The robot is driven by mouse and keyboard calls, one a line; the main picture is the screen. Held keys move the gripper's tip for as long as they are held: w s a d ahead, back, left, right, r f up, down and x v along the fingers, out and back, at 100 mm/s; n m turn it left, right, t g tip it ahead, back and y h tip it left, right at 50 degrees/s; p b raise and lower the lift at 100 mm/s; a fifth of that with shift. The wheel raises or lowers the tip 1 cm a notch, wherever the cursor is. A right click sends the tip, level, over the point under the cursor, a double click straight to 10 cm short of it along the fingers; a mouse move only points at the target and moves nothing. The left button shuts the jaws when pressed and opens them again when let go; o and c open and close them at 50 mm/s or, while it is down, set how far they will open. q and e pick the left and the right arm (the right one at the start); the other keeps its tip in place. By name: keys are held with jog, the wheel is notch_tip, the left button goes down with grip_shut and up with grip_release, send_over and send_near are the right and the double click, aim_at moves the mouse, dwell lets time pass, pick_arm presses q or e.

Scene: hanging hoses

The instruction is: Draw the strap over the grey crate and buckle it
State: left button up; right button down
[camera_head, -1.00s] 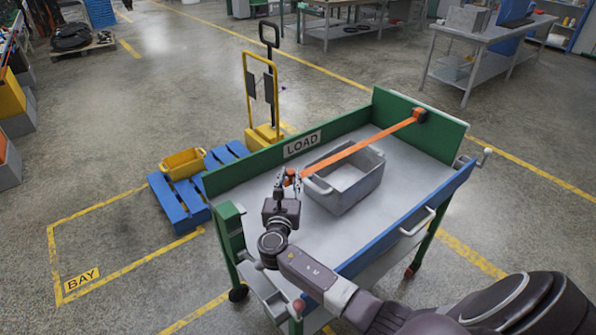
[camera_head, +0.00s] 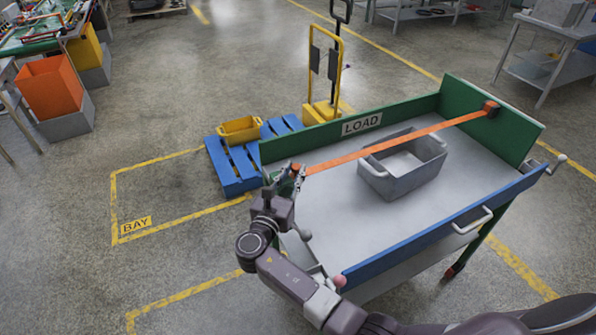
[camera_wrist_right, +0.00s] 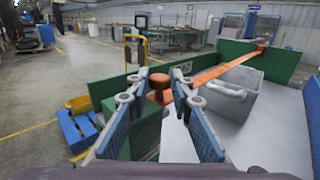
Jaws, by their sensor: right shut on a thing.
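The orange strap (camera_head: 400,142) runs taut from a reel (camera_head: 490,108) on the green right end panel of the cart, across the back part of the grey crate (camera_head: 402,170). The crate stands open on the cart deck. My right gripper (camera_head: 292,178) is shut on the strap's orange end piece, above the cart's left end. The right wrist view shows this end piece (camera_wrist_right: 158,86) between the fingertips, with a green post (camera_wrist_right: 142,135) of the cart below. The gripper hides part of that post in the head view, and I cannot make out a buckle there. My left gripper is out of view.
The cart has a green back wall with a LOAD sign (camera_head: 362,124) and a blue front rail (camera_head: 440,232). A blue pallet (camera_head: 232,168) with a yellow crate (camera_head: 240,129) and a yellow trolley (camera_head: 324,75) stand behind.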

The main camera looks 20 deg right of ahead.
jog(key=shift+a, duration=0.2)
jog(key=c, duration=2)
grip_release()
jog(key=shift+c, duration=0.2)
jog(key=o, duration=0.3)
jog(key=shift+s+a, duration=0.1)
jog(key=v, duration=1.2)
